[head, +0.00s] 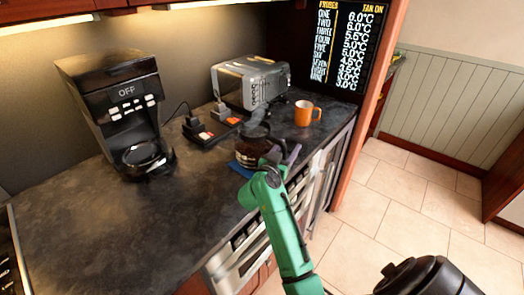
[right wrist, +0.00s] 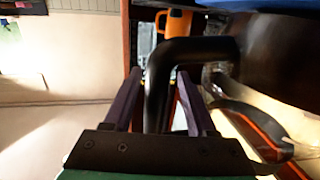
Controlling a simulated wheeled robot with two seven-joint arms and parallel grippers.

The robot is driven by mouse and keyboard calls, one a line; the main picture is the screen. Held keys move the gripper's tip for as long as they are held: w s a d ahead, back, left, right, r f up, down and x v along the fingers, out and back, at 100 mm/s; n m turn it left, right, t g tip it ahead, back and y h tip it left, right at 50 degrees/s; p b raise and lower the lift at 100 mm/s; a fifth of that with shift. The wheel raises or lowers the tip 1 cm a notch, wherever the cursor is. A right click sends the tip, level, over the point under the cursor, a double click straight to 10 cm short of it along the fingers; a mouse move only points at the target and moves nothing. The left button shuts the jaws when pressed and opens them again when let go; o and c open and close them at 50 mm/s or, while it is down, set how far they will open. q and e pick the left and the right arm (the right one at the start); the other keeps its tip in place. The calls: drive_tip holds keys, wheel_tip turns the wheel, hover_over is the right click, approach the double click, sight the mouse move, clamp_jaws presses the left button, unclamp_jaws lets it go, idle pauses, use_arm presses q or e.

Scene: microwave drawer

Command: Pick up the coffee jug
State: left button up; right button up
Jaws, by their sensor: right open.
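The coffee jug (head: 250,149), a glass pot with dark contents and a black handle, stands upright on a blue mat (head: 238,171) near the counter's front edge. My right gripper (head: 281,153) is at the jug's handle side, its purple fingers partly hidden by the green arm. In the right wrist view, the black handle (right wrist: 158,92) runs between the two open fingers of the right gripper (right wrist: 159,73). Whether either finger touches it is unclear. My left gripper is out of view.
A coffee maker (head: 122,100) stands at the left, with a toaster (head: 250,80) at the back. An orange mug (head: 307,113) stands right of the jug. A power strip (head: 206,135) lies behind the jug. The front left counter is clear.

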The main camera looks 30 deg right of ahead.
drive_tip(key=shift+s+a+r, duration=0.5)
drive_tip(key=shift+s+r, duration=0.1)
drive_tip(key=shift+s, duration=0.05)
clamp_jaws()
drive_tip(key=shift+w+d+f, duration=0.15)
drive_tip(key=shift+f, duration=0.1)
idle(0.4)
